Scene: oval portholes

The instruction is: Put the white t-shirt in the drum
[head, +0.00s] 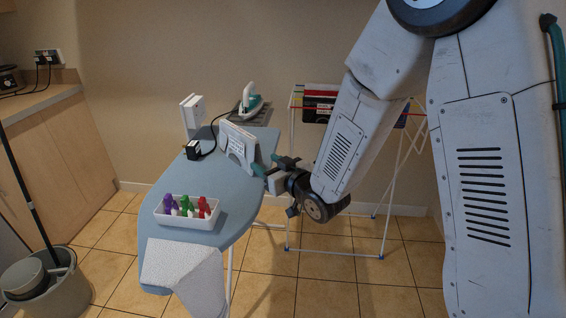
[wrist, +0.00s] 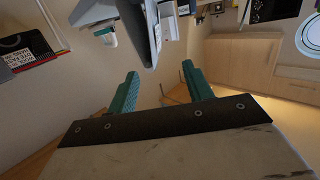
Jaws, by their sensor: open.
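A white, textured cloth (head: 185,265) lies draped over the near end of the blue ironing board (head: 232,200). It looks like fabric, but I cannot tell for sure that it is the t-shirt.
A white upright object (head: 238,146) and an iron (head: 250,103) are farther back. A drying rack (head: 289,200) stands right; a mop bucket (head: 75,290) stands left.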

